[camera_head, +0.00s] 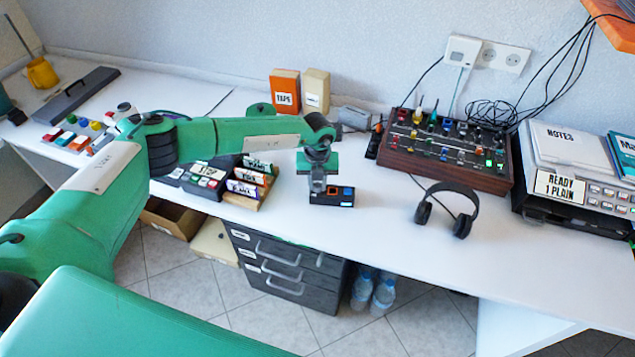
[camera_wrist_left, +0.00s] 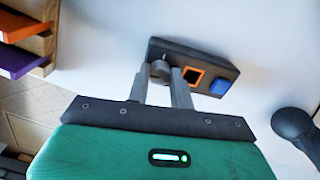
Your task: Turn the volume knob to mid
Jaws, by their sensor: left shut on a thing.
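A small dark control box (camera_head: 341,197) lies on the white desk near its front edge, left of the headphones. In the left wrist view the box (camera_wrist_left: 222,74) shows an orange-framed button, a blue button and a grey round knob (camera_wrist_left: 160,70) at its left end. My left gripper (camera_head: 318,188) comes down from above onto the left end of the box. In the left wrist view its two grey fingers (camera_wrist_left: 164,84) are shut on the knob, one on each side. The knob's pointer mark cannot be made out. My right gripper is not in view.
Black headphones (camera_head: 447,208) lie right of the box, with a wooden-sided mixer (camera_head: 449,152) behind. A rack of labelled discs (camera_head: 248,184) stands to the left. Orange (camera_head: 284,92) and cream (camera_head: 316,91) boxes stand by the wall. The desk right of the headphones is partly clear.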

